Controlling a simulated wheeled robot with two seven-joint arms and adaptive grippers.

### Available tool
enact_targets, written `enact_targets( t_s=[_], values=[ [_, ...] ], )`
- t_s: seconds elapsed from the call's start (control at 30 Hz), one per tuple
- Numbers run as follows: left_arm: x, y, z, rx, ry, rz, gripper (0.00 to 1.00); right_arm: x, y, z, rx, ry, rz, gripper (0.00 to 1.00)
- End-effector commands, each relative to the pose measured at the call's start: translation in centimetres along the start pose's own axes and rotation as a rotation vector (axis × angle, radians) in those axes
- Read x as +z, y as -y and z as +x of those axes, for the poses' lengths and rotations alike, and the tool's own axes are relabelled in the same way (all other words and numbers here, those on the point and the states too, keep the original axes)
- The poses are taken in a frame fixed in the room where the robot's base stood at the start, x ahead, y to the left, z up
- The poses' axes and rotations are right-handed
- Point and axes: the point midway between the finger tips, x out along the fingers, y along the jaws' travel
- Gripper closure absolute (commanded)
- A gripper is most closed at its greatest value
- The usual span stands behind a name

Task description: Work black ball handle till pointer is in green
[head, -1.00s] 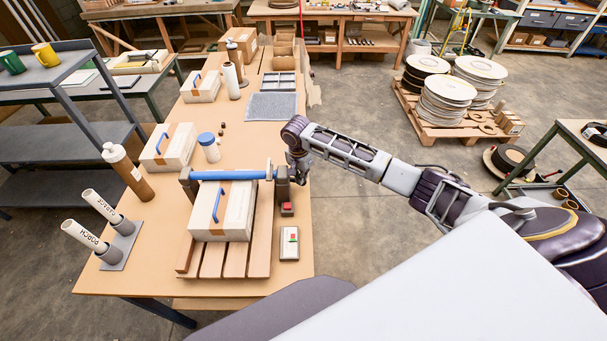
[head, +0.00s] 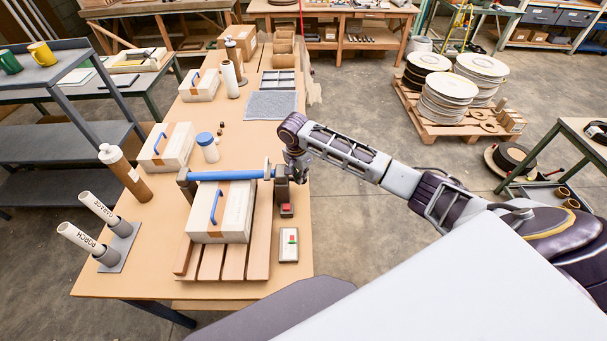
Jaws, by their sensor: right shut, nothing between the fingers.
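A press-like frame stands on the table, with a blue bar (head: 232,175) running between two grey posts. Its right post (head: 281,188) is beside my right gripper (head: 297,172). That gripper points down at the post's right side and is shut and empty; its fingertips are small and partly hidden by the wrist. I cannot make out a black ball handle; it may be hidden behind the gripper. A small white plate (head: 289,255) with a red and green mark lies right of the pallet; no pointer can be read on it. My left gripper is out of view.
A white case with a blue handle (head: 225,225) sits under the bar on a slatted wooden pallet (head: 257,262). A small box with a red top (head: 287,209) stands beside the right post. A blue-capped jar (head: 208,150) stands behind.

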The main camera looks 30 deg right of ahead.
Motion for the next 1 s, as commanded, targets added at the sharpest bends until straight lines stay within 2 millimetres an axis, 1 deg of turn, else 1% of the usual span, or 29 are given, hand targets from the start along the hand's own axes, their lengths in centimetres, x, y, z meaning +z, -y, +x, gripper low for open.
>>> enact_targets(
  t_s=[0.03, 0.3, 0.5, 0.7, 1.0],
  values=[
    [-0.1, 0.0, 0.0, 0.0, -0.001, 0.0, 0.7, 1.7, 0.5, -0.9, -0.012, 0.023, -0.029, 1.0],
    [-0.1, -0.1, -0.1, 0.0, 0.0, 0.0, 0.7, 0.5, 0.5, -4.1, -0.017, 0.018, -0.016, 1.0],
    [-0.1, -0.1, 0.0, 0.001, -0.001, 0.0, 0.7, -0.3, 0.5, -5.8, -0.016, 0.012, -0.005, 1.0],
    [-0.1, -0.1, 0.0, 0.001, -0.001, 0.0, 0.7, -0.7, 0.4, -6.5, -0.015, 0.01, 0.0, 1.0],
    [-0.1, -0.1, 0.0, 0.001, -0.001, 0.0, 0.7, -0.8, 0.4, -6.5, -0.015, 0.009, 0.002, 1.0]
  ],
)
